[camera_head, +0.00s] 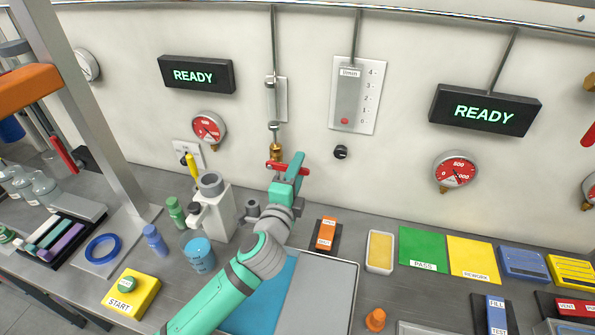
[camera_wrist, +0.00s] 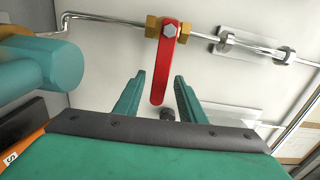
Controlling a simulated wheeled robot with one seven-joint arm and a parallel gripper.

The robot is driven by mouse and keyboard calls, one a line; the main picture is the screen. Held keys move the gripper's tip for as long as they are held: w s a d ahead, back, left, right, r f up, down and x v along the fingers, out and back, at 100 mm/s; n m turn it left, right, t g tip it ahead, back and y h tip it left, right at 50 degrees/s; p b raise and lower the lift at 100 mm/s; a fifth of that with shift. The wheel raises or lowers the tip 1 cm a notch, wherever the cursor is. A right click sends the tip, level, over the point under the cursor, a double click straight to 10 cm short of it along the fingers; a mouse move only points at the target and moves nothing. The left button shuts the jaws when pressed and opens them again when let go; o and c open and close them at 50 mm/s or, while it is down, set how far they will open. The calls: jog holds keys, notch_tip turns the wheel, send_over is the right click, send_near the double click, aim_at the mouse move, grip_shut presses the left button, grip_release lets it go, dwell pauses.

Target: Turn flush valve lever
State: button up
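The red flush valve lever (camera_wrist: 163,70) hangs from a brass valve with a hex nut in the wrist view. My gripper (camera_wrist: 159,78) is open, with one teal finger on each side of the lever's lower part. Gaps show between lever and fingers, and I see no contact. In the head view the lever (camera_head: 273,165) is at the brass valve (camera_head: 276,151) on the wall pipe. My gripper (camera_head: 294,166) covers its middle there.
A wall pipe runs above the valve. A black knob (camera_head: 341,152) and a pressure gauge (camera_head: 208,128) flank it. Below stand a grey-white pump unit (camera_head: 213,208), a blue cup (camera_head: 200,254) and an orange switch (camera_head: 326,235). Trays and coloured mats fill the bench at right.

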jog(key=shift+s, duration=0.1)
jog(key=shift+v, duration=0.85)
jog(key=shift+a, duration=0.1)
jog(key=v, duration=0.6)
dwell(0.7)
